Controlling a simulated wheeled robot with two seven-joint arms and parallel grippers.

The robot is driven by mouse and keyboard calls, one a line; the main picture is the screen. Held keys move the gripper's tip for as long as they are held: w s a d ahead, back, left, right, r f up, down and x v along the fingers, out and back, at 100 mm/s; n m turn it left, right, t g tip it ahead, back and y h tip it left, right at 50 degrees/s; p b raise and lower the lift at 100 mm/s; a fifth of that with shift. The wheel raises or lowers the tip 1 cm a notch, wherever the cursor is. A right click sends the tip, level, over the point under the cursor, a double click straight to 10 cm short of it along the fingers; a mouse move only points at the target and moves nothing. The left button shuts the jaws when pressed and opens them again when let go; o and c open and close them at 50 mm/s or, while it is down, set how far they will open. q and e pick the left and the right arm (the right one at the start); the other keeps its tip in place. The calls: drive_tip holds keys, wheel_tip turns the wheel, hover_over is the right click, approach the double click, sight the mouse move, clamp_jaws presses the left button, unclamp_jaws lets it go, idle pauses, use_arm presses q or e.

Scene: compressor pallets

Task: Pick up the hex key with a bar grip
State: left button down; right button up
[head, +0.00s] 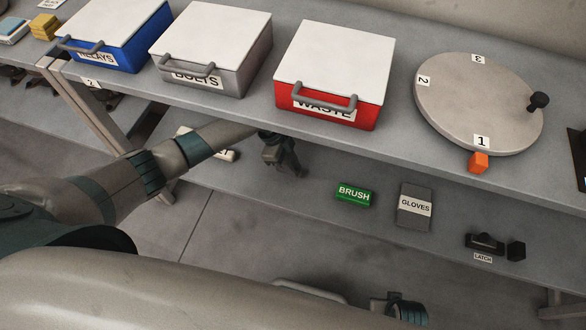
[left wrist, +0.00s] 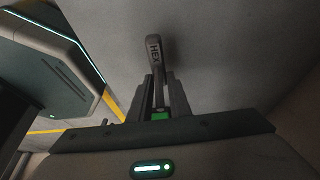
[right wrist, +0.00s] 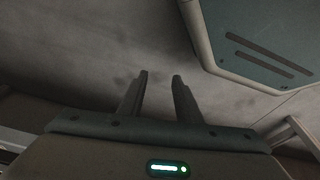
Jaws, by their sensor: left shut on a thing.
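The grey hex key (left wrist: 154,55), with a HEX label, stands between the two fingers of my left gripper (left wrist: 160,85) in the left wrist view. The fingers are shut on it, and its bent upper end rises beyond the fingertips. A small green patch shows low between the fingers; I cannot tell what it belongs to. In the head view my left gripper (head: 285,164) is over the lower shelf, under the front edge of the bench; the key is not distinct there. My right gripper (right wrist: 157,78) is open and empty in the right wrist view.
On the lower shelf (head: 330,230) are a green brush block (head: 353,195), a gloves box (head: 414,205) and a black latch (head: 485,243). The bench above holds blue, grey and red (head: 335,95) lidded bins and a round turntable (head: 480,105). Its front edge overhangs the shelf.

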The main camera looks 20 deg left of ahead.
use_arm(q)
drive_tip(key=s+r, duration=0.1)
drive_tip(key=s, duration=1.7)
drive_tip(key=shift+a, duration=0.3)
drive_tip(key=shift+r, duration=0.1)
